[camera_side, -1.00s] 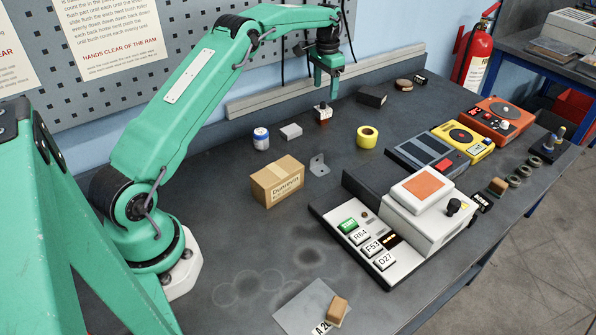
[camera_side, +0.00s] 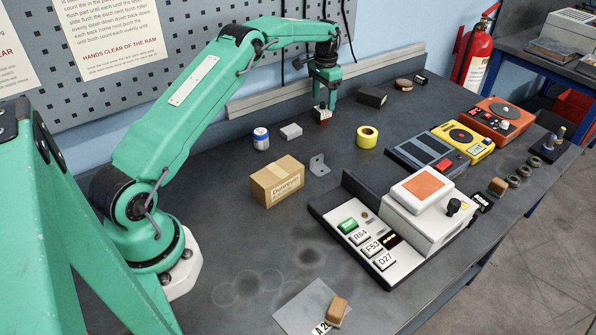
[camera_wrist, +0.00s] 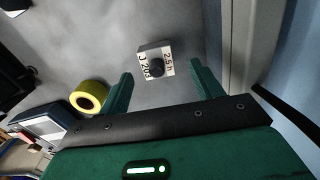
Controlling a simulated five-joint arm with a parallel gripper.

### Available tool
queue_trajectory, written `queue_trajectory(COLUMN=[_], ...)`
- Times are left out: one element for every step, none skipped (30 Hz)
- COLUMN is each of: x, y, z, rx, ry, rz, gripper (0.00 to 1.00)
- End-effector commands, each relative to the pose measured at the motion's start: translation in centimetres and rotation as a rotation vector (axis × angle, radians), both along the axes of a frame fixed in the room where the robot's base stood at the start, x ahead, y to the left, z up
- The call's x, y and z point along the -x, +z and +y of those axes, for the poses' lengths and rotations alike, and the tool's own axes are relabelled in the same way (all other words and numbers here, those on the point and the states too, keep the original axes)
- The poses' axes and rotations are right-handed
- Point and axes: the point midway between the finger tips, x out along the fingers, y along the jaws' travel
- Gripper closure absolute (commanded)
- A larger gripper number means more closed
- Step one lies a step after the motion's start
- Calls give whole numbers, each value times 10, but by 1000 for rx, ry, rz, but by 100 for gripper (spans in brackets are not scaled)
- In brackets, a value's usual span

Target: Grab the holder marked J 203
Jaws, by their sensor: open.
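A small holder with a dark round knob and white labels (camera_wrist: 155,60) stands on the bench. In the wrist view its labels read "2.5 h" and what looks like "J 20" with a last digit too blurred to be sure of. It lies between and a little beyond my two fingertips, with a gap on each side. In the side view the holder (camera_side: 323,118) is right under my gripper (camera_side: 324,99), and its upper part is hidden by the fingers. My gripper (camera_wrist: 160,73) is open and empty.
A yellow tape roll (camera_side: 367,137), a white block (camera_side: 291,131), a can (camera_side: 261,138) and a black box (camera_side: 372,96) stand around the holder. A cardboard box (camera_side: 277,181) and a white station (camera_side: 425,220) are nearer the front. A rail (camera_side: 270,105) runs behind.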

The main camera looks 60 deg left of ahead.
Motion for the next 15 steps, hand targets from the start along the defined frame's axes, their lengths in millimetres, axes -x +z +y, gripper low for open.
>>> queue_trajectory(x=[0, 1, 1, 2, 2, 3, 3, 4, 4, 4, 4, 4, 4, 4, 4], y=[-3, -5, -8, -11, -14, -19, -23, -26, -31, -34, -37, -41, -44, -46, -48], z=[0, -1, -1, -2, -2, -2, -3, -3, -4, -4, -4, -4, -3, -3, -4], rx=[0, 0, 1, 1, 1, 1, 1, 2, 1, 1, 1, 1, 0, 0, 0], ry=[0, 0, 0, 0, 0, 0, 0, 0, 0, 0, 0, 0, 0, 0, 0], rz=[1, 1, 1, 3, 3, 2, 3, 3, 2, 2, 2, 1, 1, 1, 1], gripper=[35, 35, 35, 35, 35, 35, 35, 35, 35, 35, 35, 35, 35, 35, 35])
